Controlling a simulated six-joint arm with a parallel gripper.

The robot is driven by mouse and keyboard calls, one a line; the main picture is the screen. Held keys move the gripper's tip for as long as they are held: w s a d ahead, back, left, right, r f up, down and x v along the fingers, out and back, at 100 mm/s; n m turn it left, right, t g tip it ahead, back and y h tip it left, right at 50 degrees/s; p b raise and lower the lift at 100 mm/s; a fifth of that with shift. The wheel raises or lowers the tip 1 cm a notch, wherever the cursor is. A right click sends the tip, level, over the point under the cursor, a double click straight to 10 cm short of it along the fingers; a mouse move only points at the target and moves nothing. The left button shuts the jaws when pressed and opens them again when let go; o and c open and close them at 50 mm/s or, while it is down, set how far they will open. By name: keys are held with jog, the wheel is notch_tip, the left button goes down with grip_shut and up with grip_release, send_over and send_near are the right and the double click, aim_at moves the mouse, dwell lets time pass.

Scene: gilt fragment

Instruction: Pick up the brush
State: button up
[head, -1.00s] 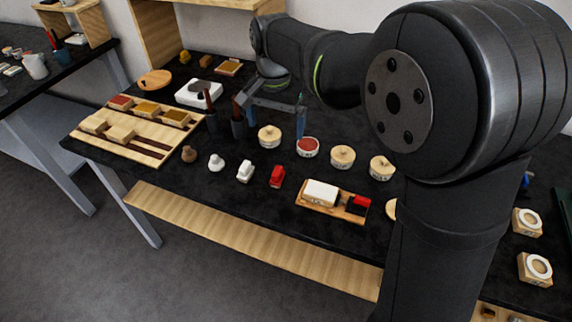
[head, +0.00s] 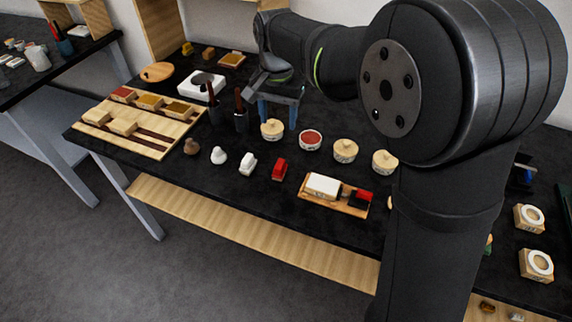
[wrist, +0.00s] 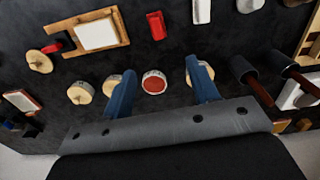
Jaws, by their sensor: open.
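Two brown-handled tools stand upright in dark cups, a left one (head: 211,94) and a right one (head: 239,101). They look like brushes, but their heads are hidden. In the wrist view they show at the right, one (wrist: 262,94) nearer my gripper and the other (wrist: 300,80) farther right. My gripper (head: 278,113) is open and empty, to the right of the right cup in the head view. In the wrist view its blue fingers (wrist: 160,70) are spread, with a round red-topped pot (wrist: 154,82) showing between them.
Lidded round pots (head: 345,150) stand in a row to the right of my gripper. Small white and red pieces (head: 279,168) and a wooden tray (head: 333,204) lie in front. A slatted wooden board (head: 128,145) lies left, a white dish (head: 202,84) behind the cups.

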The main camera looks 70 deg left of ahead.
aim_at(280, 162)
notch_tip(280, 162, down, 12)
jog(key=f, duration=0.5)
jog(key=shift+d, duration=0.3)
jog(key=c, duration=1.1)
